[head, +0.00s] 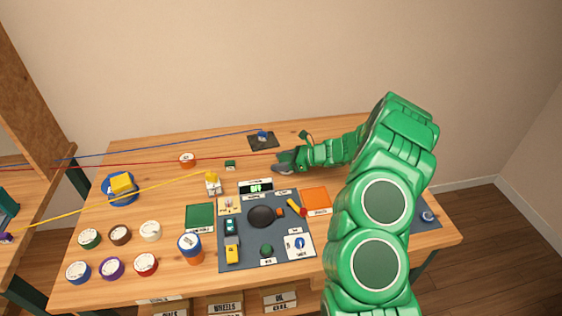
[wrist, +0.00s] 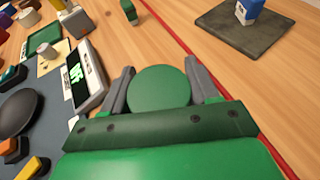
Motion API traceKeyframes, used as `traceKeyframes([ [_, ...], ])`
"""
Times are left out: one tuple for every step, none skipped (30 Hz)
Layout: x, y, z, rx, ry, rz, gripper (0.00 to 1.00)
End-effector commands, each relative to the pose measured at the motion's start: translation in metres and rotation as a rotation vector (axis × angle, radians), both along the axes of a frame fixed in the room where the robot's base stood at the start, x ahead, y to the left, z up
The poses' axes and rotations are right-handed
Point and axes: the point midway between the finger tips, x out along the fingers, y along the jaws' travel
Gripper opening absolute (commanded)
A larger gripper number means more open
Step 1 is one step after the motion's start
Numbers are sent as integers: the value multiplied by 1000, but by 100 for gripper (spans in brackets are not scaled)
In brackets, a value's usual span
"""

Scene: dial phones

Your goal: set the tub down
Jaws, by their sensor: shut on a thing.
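My gripper (wrist: 160,92) is shut on a green round tub (wrist: 160,86) in the wrist view, with one grey finger on each side of its flat green top. In the head view my gripper (head: 284,168) is over the back middle of the table (head: 130,150), behind the display box. The tub is not clear in the head view. I cannot tell whether its underside touches the wood.
A dark pad (head: 262,146) with a blue item lies behind my gripper. A display box (head: 256,188) and a grey mat (head: 230,262) with a black disc stand in front. Several round tubs are at left. Red, blue and yellow lines cross the view. Bare wood lies around my gripper.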

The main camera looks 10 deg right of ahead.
Motion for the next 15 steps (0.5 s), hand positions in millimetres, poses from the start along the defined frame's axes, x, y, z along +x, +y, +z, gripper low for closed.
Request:
traceKeyframes([
  [0, 0, 0, 0, 0, 0, 26],
  [0, 0, 0, 0, 0, 0, 26],
  [0, 0, 0, 0, 0, 0, 26],
  [0, 0, 0, 0, 0, 0, 26],
  [0, 0, -1, 0, 0, 0, 26],
  [0, 0, -2, 1, 0, 0, 26],
  [0, 0, -1, 1, 0, 0, 62],
  [0, 0, -1, 1, 0, 0, 67],
  [0, 0, -1, 1, -1, 0, 73],
  [0, 0, -1, 1, 0, 0, 78],
  [0, 0, -1, 1, -1, 0, 82],
  [0, 0, -1, 1, -1, 0, 85],
  [0, 0, -1, 1, 0, 0, 85],
  [0, 0, -1, 1, -1, 0, 85],
  [0, 0, -1, 1, -1, 0, 85],
])
